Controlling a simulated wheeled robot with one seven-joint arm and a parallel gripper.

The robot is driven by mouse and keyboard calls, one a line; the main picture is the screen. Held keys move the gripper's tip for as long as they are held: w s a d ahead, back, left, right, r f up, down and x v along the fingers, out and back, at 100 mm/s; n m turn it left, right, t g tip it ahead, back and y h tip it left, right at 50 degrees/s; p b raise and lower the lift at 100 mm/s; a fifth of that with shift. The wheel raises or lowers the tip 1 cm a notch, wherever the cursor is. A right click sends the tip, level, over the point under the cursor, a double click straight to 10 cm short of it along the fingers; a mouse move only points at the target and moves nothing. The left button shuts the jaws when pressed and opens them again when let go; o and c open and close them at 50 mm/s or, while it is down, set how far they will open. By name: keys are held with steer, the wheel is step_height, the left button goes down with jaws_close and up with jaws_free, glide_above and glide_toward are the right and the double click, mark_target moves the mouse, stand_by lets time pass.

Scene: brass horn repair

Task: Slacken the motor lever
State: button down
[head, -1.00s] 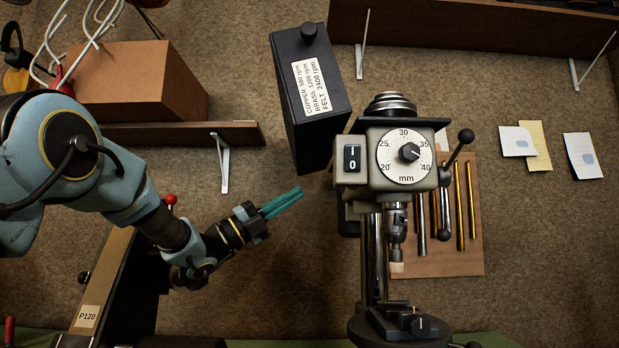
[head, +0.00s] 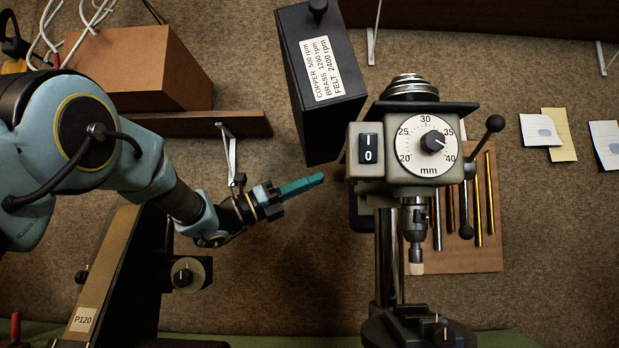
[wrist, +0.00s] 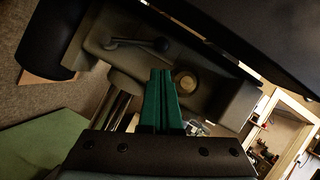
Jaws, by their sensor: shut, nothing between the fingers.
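The drill press head (head: 410,148) stands right of centre in the head view, with a switch and a round mm dial. In the wrist view, a small dark lever (wrist: 138,45) lies on the side of the grey housing (wrist: 215,95), beyond my fingertips and a little to their left. I take it for the motor lever; I cannot make it out in the head view. My gripper (head: 321,178) has green fingers, shut and empty, pointing right towards the press with a gap. The wrist view shows the fingertips (wrist: 161,72) together, apart from the lever.
A black box (head: 322,85) with a speed label stands above and left of the press head. A ball-ended feed handle (head: 482,160) is on its right. A shelf (head: 200,124) is above my arm. A dark machine labelled P120 (head: 84,319) is below it. Rods hang on a brown board (head: 490,262).

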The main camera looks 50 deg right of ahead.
steer(key=p+x, duration=0.3)
steer(key=x, duration=0.4)
steer(key=shift+s+f+b, duration=0.1)
steer(key=shift+b, duration=0.3)
steer(key=shift+d+b, duration=0.1)
steer(key=shift+b, duration=1.15)
steer(key=shift+r+b, duration=1)
steer(key=shift+f, duration=0.1)
